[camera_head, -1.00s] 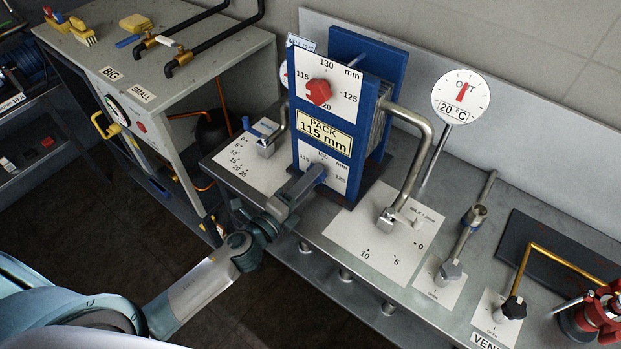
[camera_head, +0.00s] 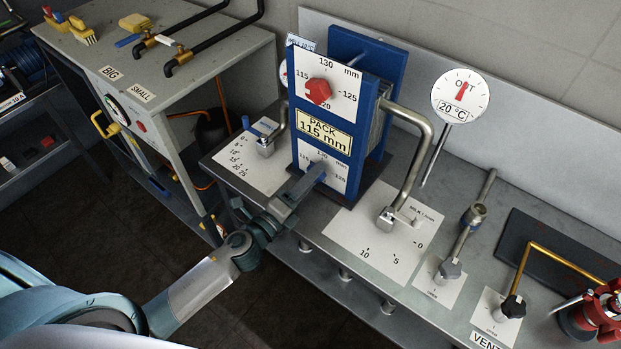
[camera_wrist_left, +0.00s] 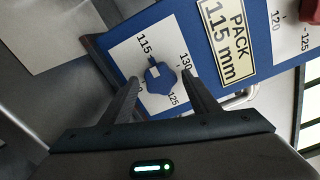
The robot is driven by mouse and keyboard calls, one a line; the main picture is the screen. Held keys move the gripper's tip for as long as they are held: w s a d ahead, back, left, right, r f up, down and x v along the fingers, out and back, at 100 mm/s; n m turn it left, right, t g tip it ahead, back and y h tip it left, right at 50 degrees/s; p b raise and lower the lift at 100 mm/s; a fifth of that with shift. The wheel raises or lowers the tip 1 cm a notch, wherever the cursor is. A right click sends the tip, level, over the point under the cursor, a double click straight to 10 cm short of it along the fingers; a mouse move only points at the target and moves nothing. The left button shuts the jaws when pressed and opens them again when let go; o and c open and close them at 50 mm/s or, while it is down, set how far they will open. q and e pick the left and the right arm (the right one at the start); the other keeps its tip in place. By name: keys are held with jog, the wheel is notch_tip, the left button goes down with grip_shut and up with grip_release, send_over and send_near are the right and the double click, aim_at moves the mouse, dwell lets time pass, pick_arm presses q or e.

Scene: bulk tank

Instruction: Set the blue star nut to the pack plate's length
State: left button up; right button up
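The blue star nut (camera_wrist_left: 160,78) sits on the lower white scale (camera_wrist_left: 122,62) of the blue pack frame (camera_wrist_left: 185,50). In the left wrist view a mark on it points up toward the 115 label. The pack plate (camera_head: 323,132) reads "PACK 115 mm". My right gripper is not in view.
A red star knob (camera_head: 318,92) is on the upper scale just above. A bent steel pipe (camera_head: 427,135) stands right of the frame, and another pipe (camera_head: 275,130) stands left. A dial (camera_head: 461,97) reads 20 °C. Open floor lies in front of the bench.

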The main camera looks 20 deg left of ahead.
pick_arm(q)
jog(key=b+v, duration=0.7)
jog(key=v, duration=1)
jog(key=shift+s, duration=0.15)
jog(key=shift+a, duration=0.1)
dwell(0.3)
jog(key=s+a+f+n+g+y, duration=0.2)
jog(key=a+f+n, duration=0.15)
jog(key=f, duration=1.05)
jog(key=s+a+f+n+g+y, duration=0.25)
jog(key=f+n, duration=0.25)
jog(key=f, duration=0.9)
jog(key=s+a+f+n+g+y, duration=0.1)
jog(key=s+a+f+n+g, duration=0.3)
jog(key=f, duration=0.9)
jog(key=s+d+f+n+g, duration=0.3)
jog(key=s+f+n, duration=0.2)
jog(key=s+f, duration=0.6)
jog(key=s+d+f+n+g, duration=0.3)
jog(key=s+f+n+g, duration=0.1)
jog(key=s+f, duration=0.7)
jog(key=s+n, duration=0.1)
jog(key=s, duration=0.2)
jog(key=shift+s+d+n+y, duration=0.25)
jog(key=shift+d+n+y, duration=0.05)
jog(key=shift+n+y, duration=0.05)
